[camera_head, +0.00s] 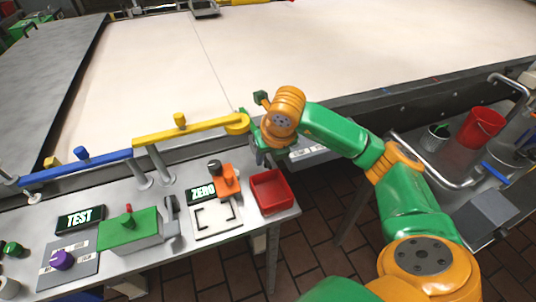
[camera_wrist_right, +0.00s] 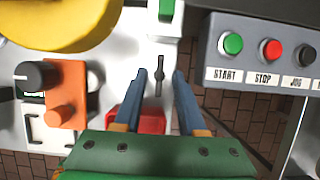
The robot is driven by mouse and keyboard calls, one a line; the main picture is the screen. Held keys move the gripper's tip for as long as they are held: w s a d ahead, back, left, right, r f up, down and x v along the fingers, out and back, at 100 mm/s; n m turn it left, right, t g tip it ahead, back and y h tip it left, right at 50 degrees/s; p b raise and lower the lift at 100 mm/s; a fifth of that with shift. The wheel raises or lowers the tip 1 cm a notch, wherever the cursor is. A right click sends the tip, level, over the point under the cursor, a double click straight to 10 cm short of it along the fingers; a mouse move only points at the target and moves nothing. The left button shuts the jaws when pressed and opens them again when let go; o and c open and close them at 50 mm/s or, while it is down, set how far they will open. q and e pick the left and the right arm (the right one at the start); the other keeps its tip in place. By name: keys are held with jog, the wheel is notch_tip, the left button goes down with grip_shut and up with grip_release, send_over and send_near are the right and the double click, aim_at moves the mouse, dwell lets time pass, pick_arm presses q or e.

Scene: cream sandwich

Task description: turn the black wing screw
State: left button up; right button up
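The black wing screw (camera_wrist_right: 159,82) shows in the right wrist view as a thin dark piece with a wider middle, on a pale strip. My right gripper (camera_wrist_right: 160,73) is open, one blue-grey finger to each side of the screw, with visible gaps. Whether the fingertips are level with it or above it, I cannot tell. In the head view my right gripper (camera_head: 262,155) is at the bench's back edge, below the yellow bar's round end. I cannot make out the screw there. My left gripper is in neither view.
A red tray (camera_head: 274,206) is just below my right gripper. An orange block (camera_head: 228,181) with a black knob (camera_head: 214,166) stands left of it. A yellow bar (camera_head: 190,130) runs close by. A grey START/STOP button box (camera_wrist_right: 262,82) is to the right in the wrist view.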

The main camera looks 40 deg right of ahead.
jog(key=shift+s+r, duration=0.15)
jog(key=shift+s, duration=0.05)
grip_shut()
